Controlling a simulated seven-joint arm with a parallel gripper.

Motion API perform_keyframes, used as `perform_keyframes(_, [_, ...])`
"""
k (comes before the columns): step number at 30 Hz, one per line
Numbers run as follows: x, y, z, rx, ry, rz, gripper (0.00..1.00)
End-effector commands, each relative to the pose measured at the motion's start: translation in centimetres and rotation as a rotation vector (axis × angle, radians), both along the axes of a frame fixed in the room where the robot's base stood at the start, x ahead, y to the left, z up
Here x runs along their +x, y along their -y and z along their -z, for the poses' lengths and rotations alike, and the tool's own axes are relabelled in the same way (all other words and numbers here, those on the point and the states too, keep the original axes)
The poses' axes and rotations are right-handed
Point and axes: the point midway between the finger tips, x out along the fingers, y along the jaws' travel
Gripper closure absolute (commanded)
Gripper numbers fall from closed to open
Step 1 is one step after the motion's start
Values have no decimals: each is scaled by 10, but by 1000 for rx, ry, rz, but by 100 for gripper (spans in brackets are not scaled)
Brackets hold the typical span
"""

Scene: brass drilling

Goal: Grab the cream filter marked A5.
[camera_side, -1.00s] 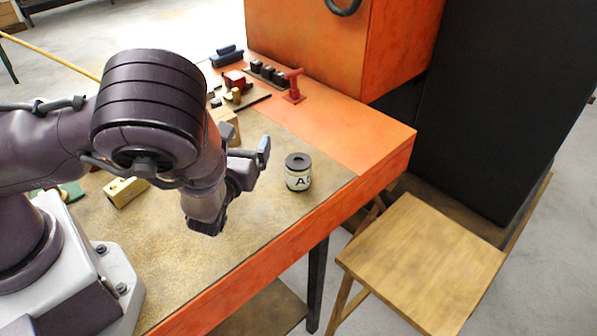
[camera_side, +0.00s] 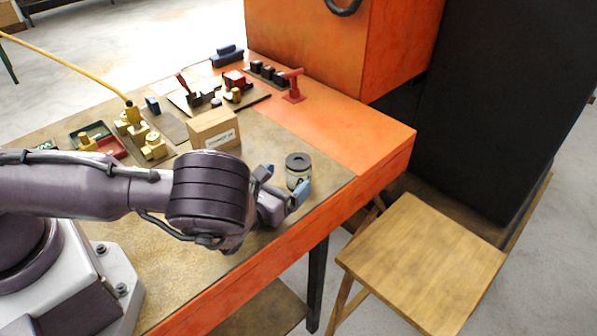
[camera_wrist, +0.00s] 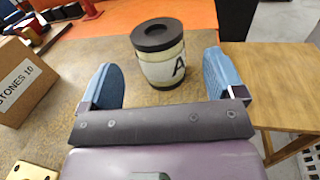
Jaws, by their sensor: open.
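The cream filter (camera_side: 298,168) is a short upright cylinder with a dark ring-shaped top and a label. It stands on the tan mat near the table's front right edge. In the wrist view the filter (camera_wrist: 164,64) shows an "A" on its label; the rest of the marking is turned out of sight. My gripper (camera_side: 283,187) is low over the mat, just in front of the filter. In the wrist view my gripper (camera_wrist: 162,82) is open, with one blue-padded finger on each side of the filter's near face and visible gaps on both sides. Nothing is held.
A cardboard box (camera_side: 213,130) stands to the left; it also shows in the wrist view (camera_wrist: 22,82). Brass fittings (camera_side: 140,130) with a yellow hose lie farther left. A red clamp (camera_side: 293,86) stands behind. A wooden stool (camera_side: 424,262) is beside the table. The mat around the filter is clear.

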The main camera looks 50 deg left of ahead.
Motion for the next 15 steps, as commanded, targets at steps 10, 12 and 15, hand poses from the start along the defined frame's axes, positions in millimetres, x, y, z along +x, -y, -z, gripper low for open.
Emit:
perform_keyframes(10, [41,-9,0,1,1,-1,12])
perform_keyframes(12, [47,-10,-1,0,1,-1,12])
perform_keyframes(15, [52,-11,-1,0,0,-1,12])
